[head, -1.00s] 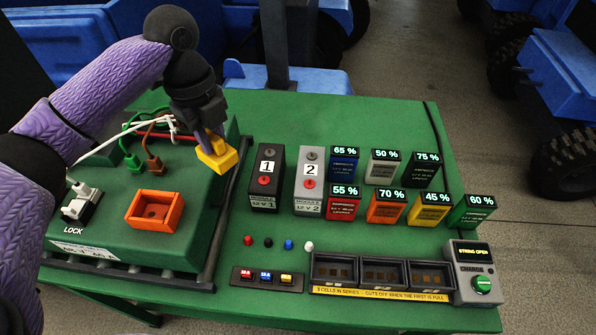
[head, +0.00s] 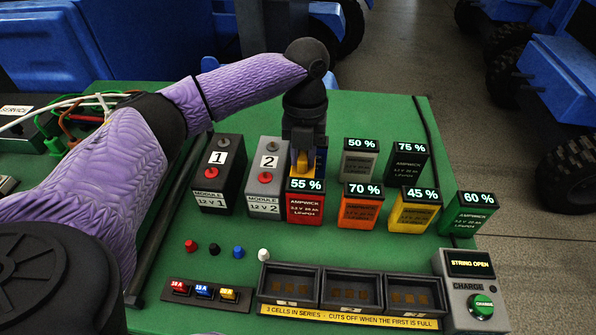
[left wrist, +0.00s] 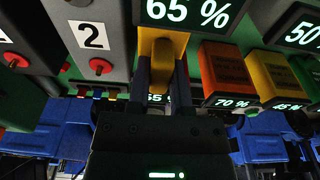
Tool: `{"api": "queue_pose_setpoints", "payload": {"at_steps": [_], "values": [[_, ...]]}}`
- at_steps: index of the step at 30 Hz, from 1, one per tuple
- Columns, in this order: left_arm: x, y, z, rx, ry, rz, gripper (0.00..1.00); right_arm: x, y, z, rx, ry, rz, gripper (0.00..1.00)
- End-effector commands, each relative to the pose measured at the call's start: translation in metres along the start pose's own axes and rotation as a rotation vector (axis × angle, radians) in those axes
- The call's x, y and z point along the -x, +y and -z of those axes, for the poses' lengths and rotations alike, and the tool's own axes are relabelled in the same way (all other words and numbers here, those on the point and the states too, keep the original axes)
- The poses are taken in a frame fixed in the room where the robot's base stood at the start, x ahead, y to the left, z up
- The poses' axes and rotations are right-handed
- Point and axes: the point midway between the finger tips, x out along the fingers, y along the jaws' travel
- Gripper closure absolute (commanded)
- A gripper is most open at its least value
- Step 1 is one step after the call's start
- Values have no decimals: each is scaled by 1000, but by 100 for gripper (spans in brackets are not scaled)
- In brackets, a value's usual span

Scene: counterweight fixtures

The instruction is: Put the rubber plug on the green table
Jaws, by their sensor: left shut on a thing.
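The green table (head: 400,285) spreads under everything. My right gripper is not in view.
Black module 1 (head: 218,175) and grey module 2 (head: 265,178) stand left of the gripper. Orange (head: 360,207), yellow (head: 413,210) and green (head: 470,215) cells stand to its right. A charging tray (head: 350,290) is in front. Bare table lies behind the cells.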

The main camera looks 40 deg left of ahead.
Motion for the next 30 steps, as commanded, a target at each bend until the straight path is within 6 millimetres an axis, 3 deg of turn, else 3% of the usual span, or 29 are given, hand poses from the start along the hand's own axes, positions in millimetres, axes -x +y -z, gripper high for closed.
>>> {"api": "queue_pose_setpoints", "payload": {"at_steps": [5,10,20,21,22,30], "values": [[-23,0,-3,1,0,0,100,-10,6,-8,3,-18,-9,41],[-61,0,-7,2,2,-1,100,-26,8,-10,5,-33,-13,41],[-62,0,-7,1,-1,2,100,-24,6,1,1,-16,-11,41],[-61,0,-7,0,-1,2,68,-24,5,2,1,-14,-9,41],[-61,0,-7,0,-1,2,61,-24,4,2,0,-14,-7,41],[-61,0,-8,1,-2,2,59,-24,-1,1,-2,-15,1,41]]}}
